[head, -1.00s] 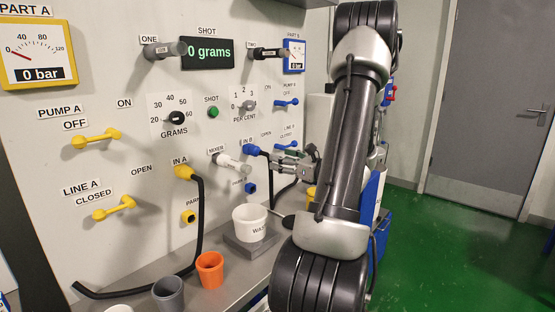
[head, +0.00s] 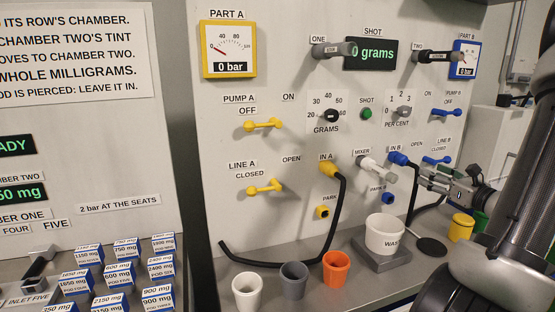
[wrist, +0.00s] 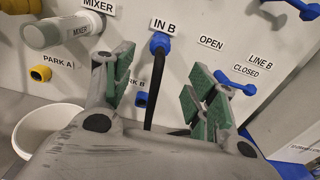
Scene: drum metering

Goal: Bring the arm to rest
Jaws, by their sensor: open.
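My gripper (head: 447,187) is at the right of the panel in the head view, in front of the blue IN B connector (head: 398,159) and below the LINE B handle (head: 436,160). In the wrist view my gripper (wrist: 158,100) has its green-padded fingers spread wide with nothing between them held. The blue IN B plug (wrist: 160,43) with its black hose shows beyond the gap, apart from the fingers. The LINE B handle (wrist: 236,82) lies behind the right finger. My arm fills the right side of the head view.
A white waste bucket (head: 385,235) stands on a grey scale below the panel. White, grey (head: 293,280) and orange (head: 336,268) cups stand on the bench. A yellow pot (head: 460,227) stands near my gripper. Labelled boxes (head: 120,276) sit at the left. A white mixer (head: 376,169) juts from the panel.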

